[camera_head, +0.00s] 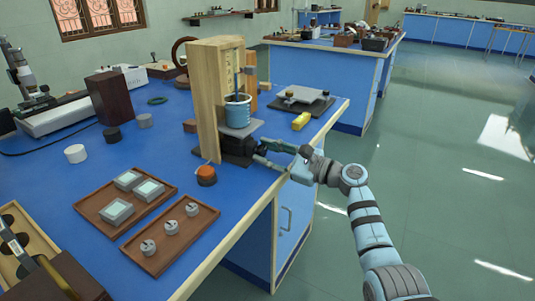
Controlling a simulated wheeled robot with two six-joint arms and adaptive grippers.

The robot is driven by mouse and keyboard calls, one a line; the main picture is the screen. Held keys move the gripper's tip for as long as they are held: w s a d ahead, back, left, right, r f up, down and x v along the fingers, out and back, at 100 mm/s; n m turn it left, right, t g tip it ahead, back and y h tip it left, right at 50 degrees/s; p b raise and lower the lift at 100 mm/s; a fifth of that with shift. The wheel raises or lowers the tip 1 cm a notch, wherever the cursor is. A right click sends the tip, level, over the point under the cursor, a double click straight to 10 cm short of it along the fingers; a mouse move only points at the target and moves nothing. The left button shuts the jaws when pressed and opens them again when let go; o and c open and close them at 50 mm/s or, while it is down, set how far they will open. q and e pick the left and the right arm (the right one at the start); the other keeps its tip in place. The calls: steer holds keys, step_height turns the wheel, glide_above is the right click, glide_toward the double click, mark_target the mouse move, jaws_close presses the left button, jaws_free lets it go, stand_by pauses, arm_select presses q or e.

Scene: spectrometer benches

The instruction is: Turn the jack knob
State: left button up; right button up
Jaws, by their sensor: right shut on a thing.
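A dark lab jack (236,157) with a grey top plate stands near the table's right edge, at the foot of a wooden frame (208,100). A blue beaker (238,112) sits on the jack's plate. My right gripper (265,152) reaches in from the right and is shut on the jack's black knob, at the jack's right side. The fingers hide most of the knob, and its exact angle cannot be told. My left gripper is not in view.
Two brown trays (185,253) lie in front. Open floor lies to the right.

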steer(key=shift+f+n, duration=0.1)
steer(key=shift+n, duration=0.6)
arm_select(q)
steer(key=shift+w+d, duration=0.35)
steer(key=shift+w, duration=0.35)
arm_select(e)
steer(key=shift+n, duration=0.7)
arm_select(q)
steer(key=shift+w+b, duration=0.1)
steer(key=shift+b, duration=0.2)
arm_select(e)
steer(key=o, duration=1.2)
steer(key=shift+c, duration=0.2)
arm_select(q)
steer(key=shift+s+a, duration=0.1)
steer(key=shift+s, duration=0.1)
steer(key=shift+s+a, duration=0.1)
